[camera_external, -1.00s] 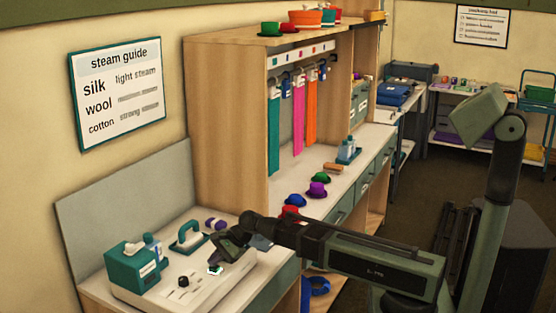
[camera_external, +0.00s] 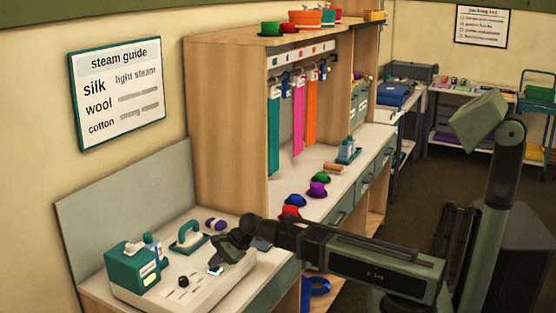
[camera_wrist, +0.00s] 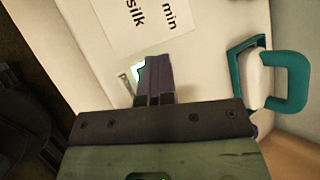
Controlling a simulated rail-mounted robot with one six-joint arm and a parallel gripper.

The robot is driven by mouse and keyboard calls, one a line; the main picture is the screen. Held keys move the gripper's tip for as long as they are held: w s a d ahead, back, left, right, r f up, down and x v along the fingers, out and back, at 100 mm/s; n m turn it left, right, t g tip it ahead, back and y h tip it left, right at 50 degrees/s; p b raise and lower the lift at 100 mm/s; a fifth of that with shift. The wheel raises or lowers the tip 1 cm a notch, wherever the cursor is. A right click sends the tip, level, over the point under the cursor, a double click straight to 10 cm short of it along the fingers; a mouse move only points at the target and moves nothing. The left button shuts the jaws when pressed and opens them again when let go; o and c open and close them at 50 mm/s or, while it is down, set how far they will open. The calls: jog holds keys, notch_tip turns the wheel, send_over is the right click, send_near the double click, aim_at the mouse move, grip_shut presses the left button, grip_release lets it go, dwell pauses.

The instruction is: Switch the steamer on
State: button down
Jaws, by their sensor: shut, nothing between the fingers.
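The steamer is a teal box (camera_external: 132,268) on a long white base (camera_external: 195,292), at the lower left in the external view. A yellow patch glows on its front. A black knob (camera_external: 183,282) stands on the base. A small bright green-white switch (camera_external: 215,270) sits to the knob's right; it also shows in the wrist view (camera_wrist: 139,68), partly hidden by my fingers. My gripper (camera_external: 222,261) is shut and empty, its tips at the switch; I cannot tell if they touch it. The fingers also show in the wrist view (camera_wrist: 155,75).
Several small hats, such as a red one (camera_external: 291,212), sit on the shelf unit's counter to the right.

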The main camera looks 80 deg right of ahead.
jog(key=shift+r+p, duration=0.3)
jog(key=shift+p, duration=0.15)
notch_tip(320, 180, up, 6)
jog(key=p, duration=0.6)
jog(key=shift+r, duration=0.2)
jog(key=shift+f, duration=0.15)
jog(key=shift+w, duration=0.1)
